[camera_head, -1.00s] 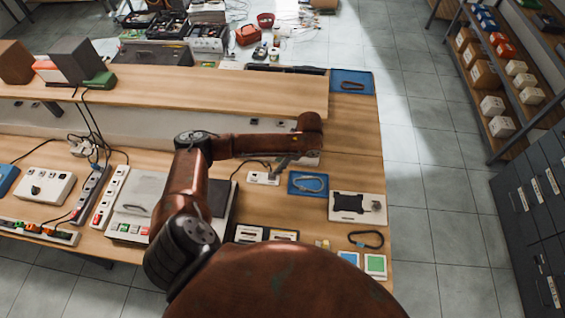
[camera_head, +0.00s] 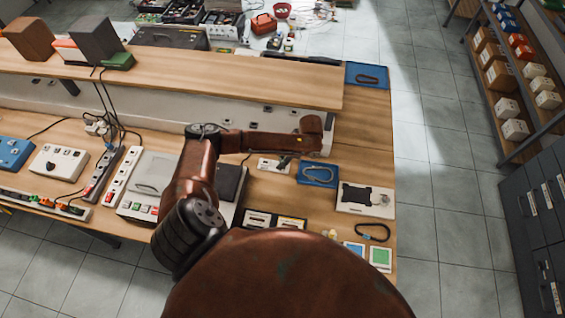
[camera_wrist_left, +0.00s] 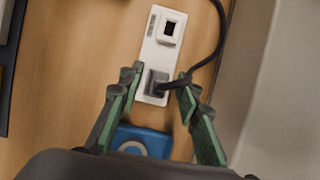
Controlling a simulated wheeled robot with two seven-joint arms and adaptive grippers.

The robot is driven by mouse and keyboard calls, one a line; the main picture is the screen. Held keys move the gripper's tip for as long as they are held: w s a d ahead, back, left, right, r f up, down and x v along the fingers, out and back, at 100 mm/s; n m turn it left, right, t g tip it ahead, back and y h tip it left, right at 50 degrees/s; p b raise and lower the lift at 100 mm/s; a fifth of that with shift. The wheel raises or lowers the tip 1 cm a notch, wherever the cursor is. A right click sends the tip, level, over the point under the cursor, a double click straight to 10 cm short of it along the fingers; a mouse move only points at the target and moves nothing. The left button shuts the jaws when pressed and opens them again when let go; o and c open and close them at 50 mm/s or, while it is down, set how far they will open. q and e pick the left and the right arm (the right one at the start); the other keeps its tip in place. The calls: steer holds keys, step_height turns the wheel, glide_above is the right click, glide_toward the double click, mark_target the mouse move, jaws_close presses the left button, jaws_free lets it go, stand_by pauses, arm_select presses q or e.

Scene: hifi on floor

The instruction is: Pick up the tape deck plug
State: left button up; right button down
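A dark plug (camera_wrist_left: 156,83) with a black cable sits in the lower socket of a white two-socket block (camera_wrist_left: 165,28) in the left wrist view. The frames do not show which device its cable leads to. My left gripper (camera_wrist_left: 159,88) is open, with one green finger on each side of the plug and a gap to it. In the head view, my left gripper (camera_head: 284,161) is small and mostly hidden at the end of my arm, over the white socket block (camera_head: 267,166). My right gripper is not in view.
A blue tray with a looped cord (camera_head: 318,174) lies beside the socket block. A white box with a black plate (camera_head: 352,200) is to its right. A raised wooden shelf (camera_head: 220,78) runs behind. Grey and white devices (camera_head: 152,172) stand to the left.

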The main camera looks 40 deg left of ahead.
arm_select(q)
jaws_close()
steer(key=shift+r, duration=0.15)
